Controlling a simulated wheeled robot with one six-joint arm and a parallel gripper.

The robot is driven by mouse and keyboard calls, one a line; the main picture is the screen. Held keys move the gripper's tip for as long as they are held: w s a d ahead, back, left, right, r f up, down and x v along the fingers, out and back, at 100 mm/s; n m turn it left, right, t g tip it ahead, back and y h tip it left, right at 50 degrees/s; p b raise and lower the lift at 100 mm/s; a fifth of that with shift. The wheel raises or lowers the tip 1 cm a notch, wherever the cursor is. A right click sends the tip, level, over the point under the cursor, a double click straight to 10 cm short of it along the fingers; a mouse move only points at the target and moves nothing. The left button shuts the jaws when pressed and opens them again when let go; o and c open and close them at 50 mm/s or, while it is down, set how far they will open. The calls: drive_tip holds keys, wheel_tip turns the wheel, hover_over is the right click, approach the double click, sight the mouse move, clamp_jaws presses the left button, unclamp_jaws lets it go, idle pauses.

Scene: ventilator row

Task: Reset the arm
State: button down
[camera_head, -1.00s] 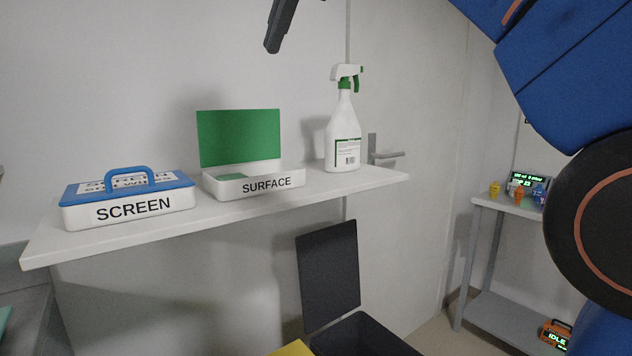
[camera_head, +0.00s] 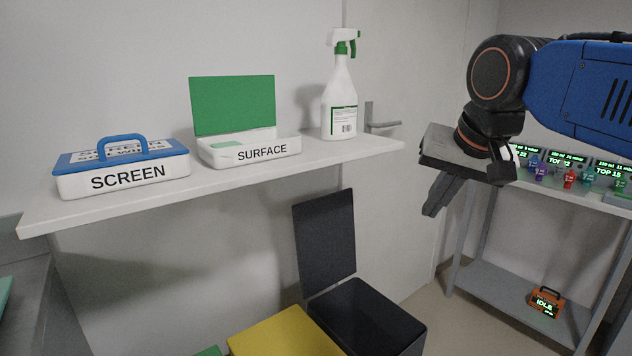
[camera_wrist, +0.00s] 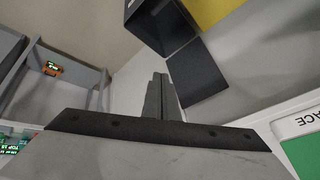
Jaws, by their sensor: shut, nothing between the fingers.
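My gripper (camera_head: 436,195) is in the right half of the head view, pointing down and to the left, in front of the door and beside the right end of the wall shelf. Its fingers are shut together with nothing between them. In the wrist view the closed fingers (camera_wrist: 159,97) show at the middle, with the floor and bins beyond. The dark wrist and blue arm link reach in from the right edge of the head view. The gripper touches nothing that I can see.
The white shelf (camera_head: 215,175) holds a SCREEN box (camera_head: 120,172), an open SURFACE box (camera_head: 250,150) and a spray bottle (camera_head: 340,104). Below stand an open black bin (camera_head: 368,318) and a yellow one (camera_head: 285,333). A grey rack (camera_head: 500,287) at right holds an orange IDLE device (camera_head: 545,302).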

drive_tip(key=s+d+f+n, duration=0.1)
drive_tip(key=s+f, duration=0.3)
drive_tip(key=f, duration=0.4)
drive_tip(key=s+d+f+n, duration=0.1)
drive_tip(key=s+d+f, duration=0.3)
drive_tip(key=f, duration=0.4)
drive_tip(key=s+d+f+n+g+h, duration=0.1)
drive_tip(key=s+d+f, duration=0.2)
drive_tip(key=s+f, duration=0.3)
wheel_tip(320, 180, down, 3)
drive_tip(key=shift+r, duration=0.1)
drive_tip(key=shift+a, duration=0.1)
